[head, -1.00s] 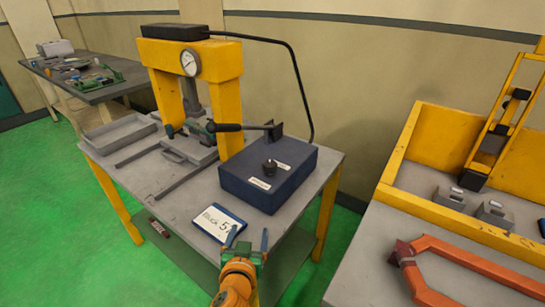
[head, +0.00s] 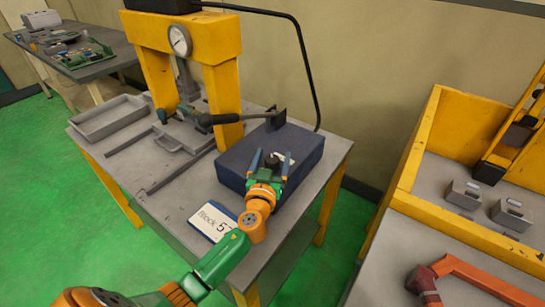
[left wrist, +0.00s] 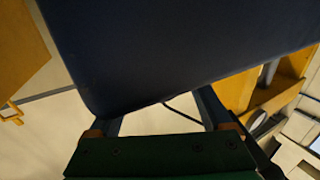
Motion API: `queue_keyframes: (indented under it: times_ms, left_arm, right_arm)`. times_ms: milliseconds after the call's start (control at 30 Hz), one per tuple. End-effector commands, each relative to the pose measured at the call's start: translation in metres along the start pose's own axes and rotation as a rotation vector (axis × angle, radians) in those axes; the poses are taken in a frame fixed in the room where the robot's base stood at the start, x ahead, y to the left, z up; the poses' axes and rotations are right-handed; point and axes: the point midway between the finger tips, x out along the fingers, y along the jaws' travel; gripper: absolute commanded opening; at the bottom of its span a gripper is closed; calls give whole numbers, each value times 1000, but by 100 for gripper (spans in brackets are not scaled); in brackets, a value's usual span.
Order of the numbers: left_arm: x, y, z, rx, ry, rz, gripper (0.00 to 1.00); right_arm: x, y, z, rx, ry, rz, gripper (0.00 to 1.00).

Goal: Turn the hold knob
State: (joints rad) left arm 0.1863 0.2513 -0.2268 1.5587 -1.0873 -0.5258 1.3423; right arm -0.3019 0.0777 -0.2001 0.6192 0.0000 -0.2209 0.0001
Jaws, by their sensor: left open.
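The knob (head: 271,162) is small and dark and stands on top of a dark blue box (head: 233,168) on the press table. My left gripper (head: 271,156) is open over the box top, its two blue fingers on either side of the knob in the head view. I cannot tell whether they touch it. In the left wrist view, the box (left wrist: 180,50) fills the upper part beyond the open fingers (left wrist: 162,115), and the knob is not visible. The box labels are mostly hidden by the gripper. My right gripper is not in view.
A yellow press (head: 222,95) with a gauge and a dark-handled lever (head: 230,118) stands behind the box. A "Block 5" card (head: 208,220) lies at the table's front. A grey tray (head: 108,117) is at the left. A yellow-walled bench (head: 412,150) holds grey blocks at the right.

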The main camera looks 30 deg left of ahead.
Motion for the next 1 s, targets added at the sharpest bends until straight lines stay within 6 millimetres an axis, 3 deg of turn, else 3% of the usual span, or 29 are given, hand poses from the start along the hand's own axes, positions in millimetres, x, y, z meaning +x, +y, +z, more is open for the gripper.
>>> queue_keyframes:
  times_ms: [167,400,500,767,1000]
  left_arm:
    - [0,0,0,0,0,0,83]
    - [0,0,0,0,-1,0,21]
    - [0,0,0,-1,-1,0,0]
    - [0,0,4,-5,0,-36,0]
    - [0,1,10,-11,1,-177,0]
  right_arm:
    - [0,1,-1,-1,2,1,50]
    - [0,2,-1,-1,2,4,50]
    - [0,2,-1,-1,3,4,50]
    - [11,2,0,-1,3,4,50]
    - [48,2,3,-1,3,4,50]
